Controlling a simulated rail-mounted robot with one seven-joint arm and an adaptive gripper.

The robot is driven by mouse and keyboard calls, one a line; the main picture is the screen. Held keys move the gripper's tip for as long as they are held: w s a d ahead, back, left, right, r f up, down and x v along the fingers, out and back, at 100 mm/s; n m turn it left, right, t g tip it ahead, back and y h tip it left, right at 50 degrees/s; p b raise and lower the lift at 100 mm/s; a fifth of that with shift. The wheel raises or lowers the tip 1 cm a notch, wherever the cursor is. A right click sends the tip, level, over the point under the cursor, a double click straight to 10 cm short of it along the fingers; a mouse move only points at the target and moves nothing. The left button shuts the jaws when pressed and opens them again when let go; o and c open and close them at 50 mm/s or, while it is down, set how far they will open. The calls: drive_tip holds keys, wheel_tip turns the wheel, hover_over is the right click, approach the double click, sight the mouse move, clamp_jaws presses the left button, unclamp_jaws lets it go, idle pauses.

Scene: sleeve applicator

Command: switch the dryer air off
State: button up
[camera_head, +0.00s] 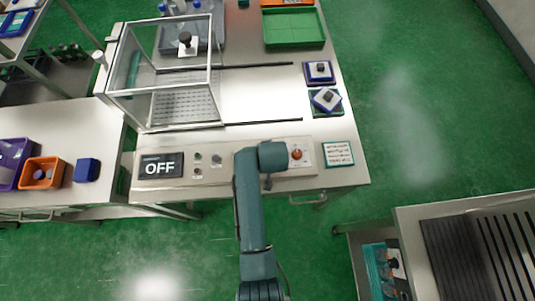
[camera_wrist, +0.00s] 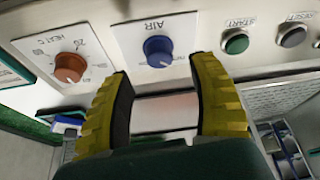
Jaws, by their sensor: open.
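The blue AIR knob (camera_wrist: 158,51) is on a white label plate on the control panel, in the upper middle of the wrist view. My gripper (camera_wrist: 163,72) is open, its two yellow ribbed fingers spread on either side of the line to the knob. The fingertips are just short of the knob in the picture; I see no contact. The knob's exact setting is too small to read. In the head view, my arm hides the AIR knob and my fingers. The display (camera_head: 160,168) at the panel's left reads OFF.
The orange HEAT knob (camera_wrist: 70,67) sits close beside the left finger. The green START button (camera_wrist: 236,42) and grey RESET button (camera_wrist: 293,37) are to the right. A clear-walled enclosure (camera_head: 165,75) stands behind the panel. A text card (camera_head: 338,153) lies right of it.

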drive_tip(key=v, duration=0.7)
drive_tip(key=shift+r, duration=0.15)
drive_tip(key=shift+s, duration=0.1)
drive_tip(key=w+d+r+m+t, duration=0.1)
drive_tip(key=w+d+r+t, duration=0.2)
drive_tip(key=r, duration=0.8)
drive_tip(key=w+d+r+t, duration=0.1)
drive_tip(key=w+r+t, duration=0.3)
drive_tip(key=r, duration=0.8)
drive_tip(key=s+d+r+m+t+h, duration=0.1)
drive_tip(key=s+r+t, duration=0.5)
drive_tip(key=r, duration=0.7)
drive_tip(key=s+d+r+t, duration=0.1)
drive_tip(key=s+r+t, duration=0.5)
drive_tip(key=r, duration=0.7)
wheel_tip(320, 180, up, 22)
drive_tip(key=g+p, duration=0.1)
drive_tip(key=p, duration=2)
drive_tip(key=shift+s+f+m+h+p, duration=0.25)
drive_tip(key=shift+s+m+h+p, duration=0.1)
drive_tip(key=shift+s, duration=0.1)
drive_tip(key=shift+a, duration=0.1)
